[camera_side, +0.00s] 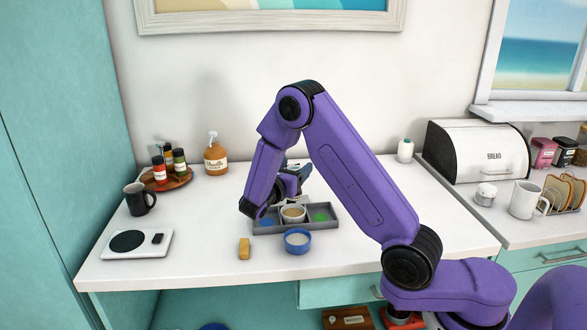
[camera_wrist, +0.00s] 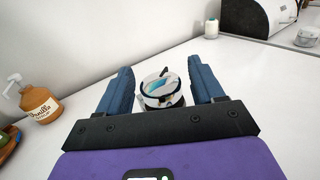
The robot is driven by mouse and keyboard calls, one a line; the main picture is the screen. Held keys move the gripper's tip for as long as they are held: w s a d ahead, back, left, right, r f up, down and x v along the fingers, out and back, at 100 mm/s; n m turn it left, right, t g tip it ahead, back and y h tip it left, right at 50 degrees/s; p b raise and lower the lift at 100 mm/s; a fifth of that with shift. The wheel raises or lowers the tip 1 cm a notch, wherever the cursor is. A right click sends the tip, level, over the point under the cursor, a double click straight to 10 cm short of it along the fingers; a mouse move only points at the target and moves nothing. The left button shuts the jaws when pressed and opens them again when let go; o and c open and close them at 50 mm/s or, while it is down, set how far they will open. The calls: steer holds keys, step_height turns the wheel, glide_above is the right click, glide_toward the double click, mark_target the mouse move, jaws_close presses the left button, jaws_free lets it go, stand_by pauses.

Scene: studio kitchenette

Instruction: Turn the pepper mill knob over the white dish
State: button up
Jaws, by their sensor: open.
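In the wrist view, a short round white-and-blue object with a dark lever on top (camera_wrist: 162,90), apparently the pepper mill, stands between the fingers of my gripper (camera_wrist: 160,68). The blue fingers are open, with a visible gap on each side of it. In the side view my gripper (camera_side: 297,170) is behind my arm, over the rear of a grey tray, and the mill cannot be made out there. A whitish cup with tan contents (camera_side: 293,214) sits in the tray's middle. I cannot tell whether it is the white dish.
The grey divided tray (camera_side: 330,226) also holds blue and green items. A blue bowl (camera_side: 298,241) and yellow block (camera_side: 244,249) lie in front.

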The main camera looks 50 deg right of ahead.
steer(key=c, duration=0.9)
steer(key=shift+m+g, duration=0.3)
steer(key=shift+g, duration=0.2)
steer(key=m+g, duration=0.3)
steer(key=g, duration=0.2)
steer(key=shift+m+g+y, duration=0.7)
steer(key=shift+m+g, duration=1.3)
steer(key=shift+g, duration=1.1)
steer(key=o, duration=0.9)
